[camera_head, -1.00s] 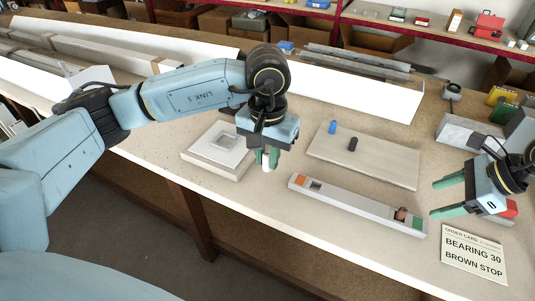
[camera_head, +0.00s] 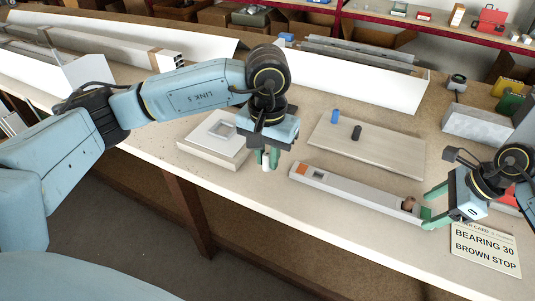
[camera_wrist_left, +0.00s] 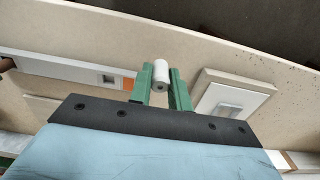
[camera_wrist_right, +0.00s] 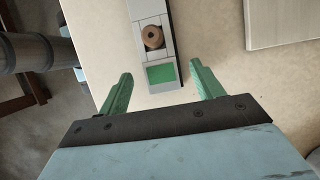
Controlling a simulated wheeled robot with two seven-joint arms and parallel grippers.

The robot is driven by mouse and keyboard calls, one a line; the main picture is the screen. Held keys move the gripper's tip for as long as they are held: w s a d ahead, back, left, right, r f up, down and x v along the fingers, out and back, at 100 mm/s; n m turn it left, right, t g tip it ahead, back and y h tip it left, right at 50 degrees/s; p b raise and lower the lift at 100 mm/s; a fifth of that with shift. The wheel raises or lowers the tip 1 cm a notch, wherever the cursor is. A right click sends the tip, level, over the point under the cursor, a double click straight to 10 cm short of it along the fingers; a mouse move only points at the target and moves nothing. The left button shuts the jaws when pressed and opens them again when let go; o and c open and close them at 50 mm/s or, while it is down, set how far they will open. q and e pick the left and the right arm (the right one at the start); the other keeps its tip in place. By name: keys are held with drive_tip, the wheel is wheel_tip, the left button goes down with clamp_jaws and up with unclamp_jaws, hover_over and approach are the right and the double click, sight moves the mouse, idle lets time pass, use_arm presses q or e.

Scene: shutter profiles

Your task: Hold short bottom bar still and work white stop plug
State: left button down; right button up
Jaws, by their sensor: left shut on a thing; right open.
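The short bottom bar (camera_head: 350,189) lies on the bench, with an orange patch at its left end and a green patch (camera_wrist_right: 161,74) at its right end. A brown plug (camera_wrist_right: 153,37) sits in the bar's slot by the green patch. A square opening (camera_wrist_left: 108,78) by the orange patch looks empty. My left gripper (camera_head: 267,160) is shut on the white stop plug (camera_wrist_left: 161,73), held left of the bar's orange end. My right gripper (camera_wrist_right: 160,85) is open, its fingers either side of the bar's green end, apart from it.
A board (camera_head: 385,148) behind the bar carries a blue plug (camera_head: 335,116) and a black plug (camera_head: 356,132). A pale block with a framed square (camera_head: 207,140) lies at left. The order card (camera_head: 485,250), reading BEARING 30, BROWN STOP, lies front right.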

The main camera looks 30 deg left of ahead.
drive_tip(key=shift+b+x, duration=0.35)
drive_tip(key=shift+x, duration=0.8)
drive_tip(key=c, duration=1.3)
drive_tip(key=shift+o, duration=0.2)
